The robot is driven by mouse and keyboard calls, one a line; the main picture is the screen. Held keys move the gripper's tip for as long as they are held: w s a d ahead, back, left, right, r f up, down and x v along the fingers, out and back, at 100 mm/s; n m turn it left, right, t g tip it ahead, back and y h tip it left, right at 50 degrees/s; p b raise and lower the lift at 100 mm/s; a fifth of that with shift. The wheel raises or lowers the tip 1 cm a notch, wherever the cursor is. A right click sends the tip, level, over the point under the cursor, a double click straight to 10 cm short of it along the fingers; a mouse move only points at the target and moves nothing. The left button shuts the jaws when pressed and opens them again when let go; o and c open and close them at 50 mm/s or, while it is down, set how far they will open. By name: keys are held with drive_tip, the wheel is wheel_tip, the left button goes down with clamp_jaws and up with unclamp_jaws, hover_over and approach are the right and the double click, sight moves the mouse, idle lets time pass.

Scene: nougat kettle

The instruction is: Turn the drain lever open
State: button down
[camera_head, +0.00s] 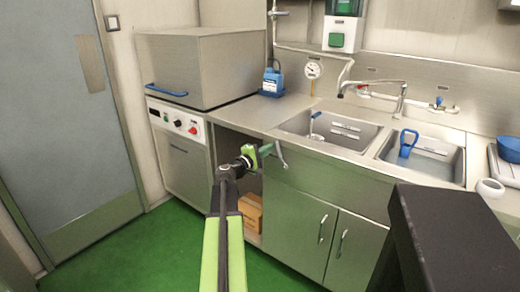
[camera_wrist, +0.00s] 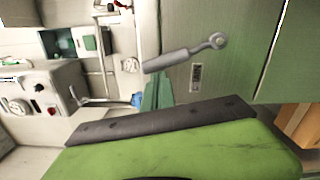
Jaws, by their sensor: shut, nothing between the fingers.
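The drain lever (camera_head: 281,156) is a grey handle on the steel front below the left sink. In the wrist view the lever (camera_wrist: 180,58) shows large, with its round pivot at the right end and its thicker grip at the left; that picture is turned on its side. In the head view the grip points up from the pivot, leaning slightly left. My gripper (camera_head: 267,149), green with teal fingers, is shut and empty just left of the lever. In the wrist view its fingertips (camera_wrist: 156,80) are close beside the grip; I cannot tell whether they touch it.
A small label (camera_wrist: 196,78) is on the panel beside the lever. The sink counter (camera_head: 262,118) overhangs the front just above. Cabinet doors (camera_head: 322,236) are below. A cardboard box (camera_head: 251,214) sits in the open bay at left. The green floor (camera_head: 150,250) is clear.

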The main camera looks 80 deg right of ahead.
sight(279, 146)
drive_tip(key=shift+s+a+r+m+p, duration=0.2)
drive_tip(key=shift+s+m, duration=0.15)
drive_tip(key=shift+s, duration=0.35)
drive_tip(key=shift+s+a+r+m+p, duration=0.1)
drive_tip(key=shift+s+r+m+p, duration=0.2)
drive_tip(key=shift+s, duration=0.4)
drive_tip(key=shift+f, duration=0.1)
drive_tip(key=w+a, duration=0.8)
drive_tip(key=shift+w, duration=0.15)
drive_tip(key=shift+a, duration=0.1)
